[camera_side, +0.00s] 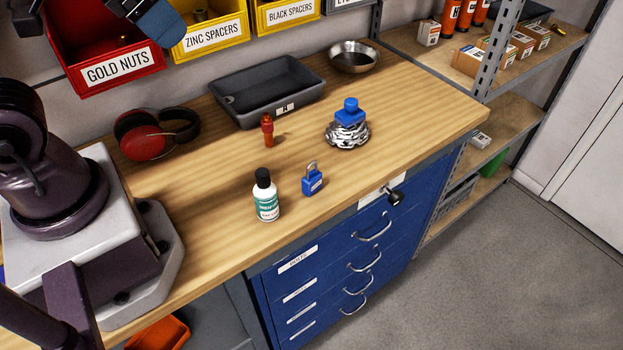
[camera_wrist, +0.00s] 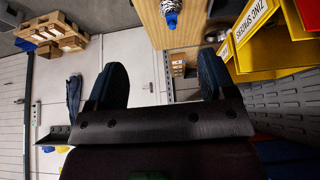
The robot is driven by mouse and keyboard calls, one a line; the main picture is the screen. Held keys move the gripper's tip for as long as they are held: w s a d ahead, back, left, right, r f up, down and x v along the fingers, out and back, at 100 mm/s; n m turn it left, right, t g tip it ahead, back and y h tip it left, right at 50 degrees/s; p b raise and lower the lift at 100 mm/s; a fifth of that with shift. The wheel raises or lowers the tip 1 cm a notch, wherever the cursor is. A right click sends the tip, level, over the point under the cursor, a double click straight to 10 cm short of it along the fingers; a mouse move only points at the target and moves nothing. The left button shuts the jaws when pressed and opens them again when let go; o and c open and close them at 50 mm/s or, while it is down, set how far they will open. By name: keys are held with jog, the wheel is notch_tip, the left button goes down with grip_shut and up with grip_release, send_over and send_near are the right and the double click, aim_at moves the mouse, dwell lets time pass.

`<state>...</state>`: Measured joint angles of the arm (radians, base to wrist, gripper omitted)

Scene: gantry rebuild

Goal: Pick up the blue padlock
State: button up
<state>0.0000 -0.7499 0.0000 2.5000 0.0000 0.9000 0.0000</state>
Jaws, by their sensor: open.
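The blue padlock (camera_side: 312,184) stands upright on the wooden workbench (camera_side: 400,130) near its front edge, with its grey shackle on top. A white bottle with a black cap (camera_side: 266,196) stands just left of it. My gripper (camera_wrist: 161,62) is open and empty in the wrist view, its two dark fingers wide apart. In the side view only a dark part of it shows at the top left, high above the bench by the bins and well away from the padlock. I cannot make out the padlock in the wrist view.
A silver object with a blue top (camera_side: 348,132) stands right of the padlock, and a small red item (camera_side: 268,131) behind it. A black tray (camera_side: 245,108), a metal bowl (camera_side: 354,58) and red earmuffs (camera_side: 140,139) lie farther back. Labelled bins (camera_side: 105,60) hang above.

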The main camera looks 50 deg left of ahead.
jog(key=m+g+y, duration=0.1)
jog(key=m+y, duration=1.2)
jog(key=m, duration=1)
send_near(313, 178)
jog(key=x, duration=0.3)
jog(key=r+x, duration=0.1)
jog(key=x, duration=0.5)
jog(key=shift+w+a+r, duration=0.15)
jog(key=shift+w+a, duration=0.05)
jog(key=shift+a, duration=0.25)
jog(key=c, duration=1)
